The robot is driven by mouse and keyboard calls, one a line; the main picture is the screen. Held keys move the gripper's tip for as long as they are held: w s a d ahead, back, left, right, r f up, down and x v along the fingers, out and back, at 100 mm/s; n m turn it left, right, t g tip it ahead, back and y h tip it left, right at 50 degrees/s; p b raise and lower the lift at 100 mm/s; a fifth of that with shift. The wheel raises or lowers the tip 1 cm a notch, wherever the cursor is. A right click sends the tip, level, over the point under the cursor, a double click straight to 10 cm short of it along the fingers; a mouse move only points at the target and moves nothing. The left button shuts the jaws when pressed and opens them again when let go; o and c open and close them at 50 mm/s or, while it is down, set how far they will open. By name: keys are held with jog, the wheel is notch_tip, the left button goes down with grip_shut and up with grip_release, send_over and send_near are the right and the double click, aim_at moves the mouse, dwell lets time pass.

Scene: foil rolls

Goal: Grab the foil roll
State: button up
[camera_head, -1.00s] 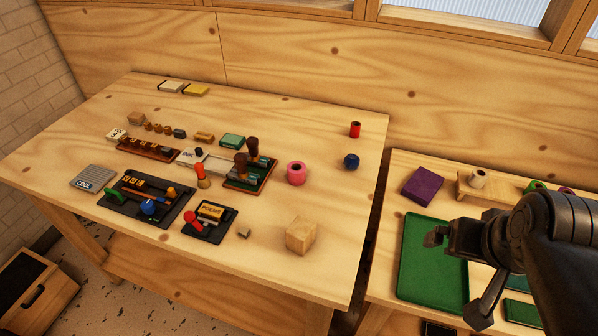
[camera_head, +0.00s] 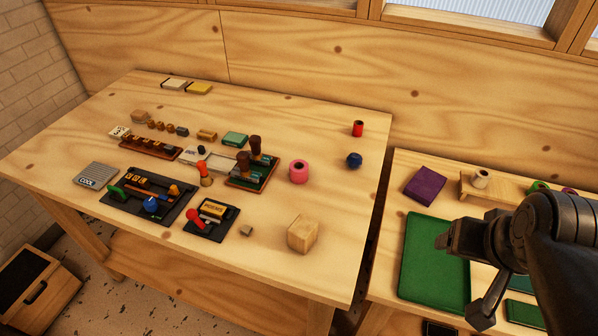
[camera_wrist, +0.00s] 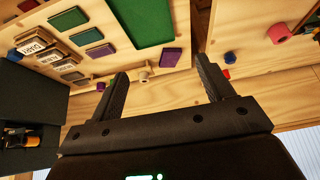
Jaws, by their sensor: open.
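Several small rolls are in view, and I cannot tell which one is the foil roll. A pink roll (camera_head: 299,172), a red roll (camera_head: 358,128) and a dark blue roll (camera_head: 354,160) are on the right part of the large table. A beige roll (camera_head: 481,179) is on a small wooden stand on the right table, with a green roll (camera_head: 538,187) beside it, partly hidden by my arm. My gripper (camera_head: 443,241) is above the green tray, apart from all rolls. In the wrist view its fingers (camera_wrist: 161,67) are spread and empty, with the beige roll (camera_wrist: 144,76) beyond.
The large table (camera_head: 110,95) holds toy boards and a wooden block (camera_head: 303,233). A gap separates it from the right table, which holds a purple block (camera_head: 425,186) and a green tray (camera_head: 415,270). A wooden wall (camera_head: 300,60) stands behind both.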

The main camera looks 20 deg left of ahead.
jog(key=w+a+r+n+g, duration=0.25)
jog(key=w+a+n, duration=0.35)
jog(key=w+n, duration=0.35)
jog(key=n+g, duration=0.3)
jog(key=n, duration=2)
send_over(299, 165)
notch_tip(299, 165, down, 12)
jog(key=r, duration=0.1)
jog(key=shift+s+d+f, duration=0.15)
jog(key=shift+s+f, duration=0.15)
jog(key=shift+f, duration=0.3)
notch_tip(299, 165, down, 5)
jog(key=shift+f, duration=0.1)
jog(key=f, duration=0.5)
jog(key=shift+w, duration=0.2)
jog(key=c, duration=1.1)
